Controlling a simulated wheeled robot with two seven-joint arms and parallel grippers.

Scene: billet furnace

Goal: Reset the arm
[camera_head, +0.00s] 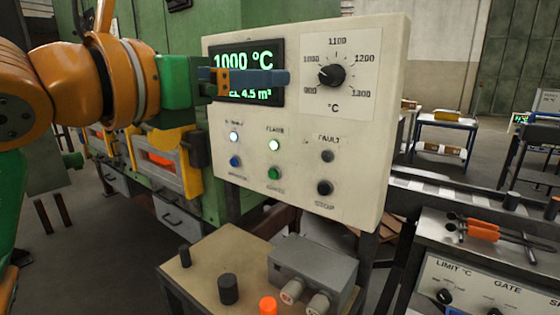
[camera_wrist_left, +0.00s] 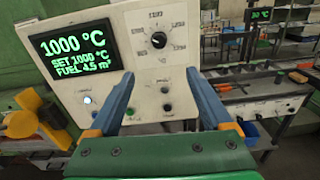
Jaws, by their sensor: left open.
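My left arm comes in from the left in the head view, orange with a green wrist. Its gripper (camera_head: 284,78) points right, in front of the control panel (camera_head: 385,120), and partly covers the display (camera_head: 232,62). In the wrist view the two blue fingers of the left gripper (camera_wrist_left: 160,74) stand wide apart with nothing between them. The panel's display (camera_wrist_left: 75,52) reads 1000 °C, set 1000 °C and fuel 4.5 m³ there. A black dial (camera_head: 331,75) sits at the panel's upper right. My right gripper is not in view.
The green furnace with a glowing opening (camera_head: 160,160) is at the left. A small table (camera_head: 200,255) with dark cylinders stands in front. A bench with orange-handled tools (camera_head: 482,228) is at the right.

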